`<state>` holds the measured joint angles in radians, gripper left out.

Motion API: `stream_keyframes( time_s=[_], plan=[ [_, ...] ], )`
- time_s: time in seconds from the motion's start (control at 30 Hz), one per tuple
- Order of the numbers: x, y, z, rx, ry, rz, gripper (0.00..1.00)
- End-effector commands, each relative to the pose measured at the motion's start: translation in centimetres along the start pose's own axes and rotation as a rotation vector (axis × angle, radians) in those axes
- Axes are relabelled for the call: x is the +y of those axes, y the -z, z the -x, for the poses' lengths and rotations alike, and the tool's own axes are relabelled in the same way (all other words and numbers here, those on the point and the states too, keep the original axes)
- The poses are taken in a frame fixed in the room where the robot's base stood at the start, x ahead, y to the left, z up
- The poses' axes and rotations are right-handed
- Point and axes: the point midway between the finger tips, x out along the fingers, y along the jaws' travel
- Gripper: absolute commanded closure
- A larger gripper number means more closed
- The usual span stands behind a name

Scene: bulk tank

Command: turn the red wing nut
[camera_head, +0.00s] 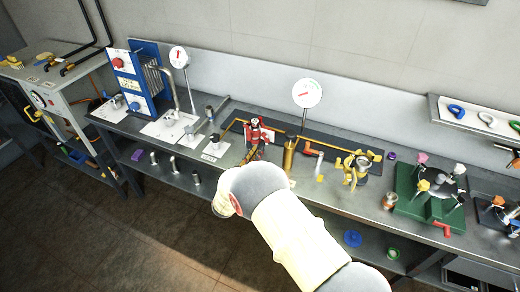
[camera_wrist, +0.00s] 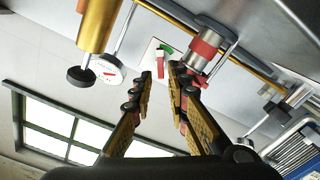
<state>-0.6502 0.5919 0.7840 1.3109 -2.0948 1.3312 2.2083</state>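My gripper (camera_wrist: 161,88) has two yellow-and-black fingers with a narrow empty gap between their tips. In the head view my gripper (camera_head: 255,154) is just in front of a red fixture (camera_head: 253,130) on the bench. In the wrist view a small red part (camera_wrist: 160,62), beside a green piece on a white plate, shows beyond the gap. A metal cylinder with a red band (camera_wrist: 205,46) stands just right of the fingertips. I cannot tell which red part is the wing nut, as its wings are not clear. I see no clear contact.
A brass cylinder (camera_head: 288,156) stands right of my gripper, and it also shows in the wrist view (camera_wrist: 98,24). A red-handled lever (camera_head: 312,152) and a round gauge (camera_head: 307,93) are farther right.

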Motion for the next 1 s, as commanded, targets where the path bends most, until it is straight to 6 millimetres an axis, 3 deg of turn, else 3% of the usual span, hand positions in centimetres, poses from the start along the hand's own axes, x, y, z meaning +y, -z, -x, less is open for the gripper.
stream_keyframes(
  time_s=[0.5,0.87,1.0],
  plan=[
    [0.0,0.0,-6.7,0.000,0.000,0.001,0.83],
    [0.0,0.0,-7.3,0.000,0.001,0.003,0.83],
    [0.0,0.0,-7.3,0.000,0.001,0.003,0.90]
  ],
)
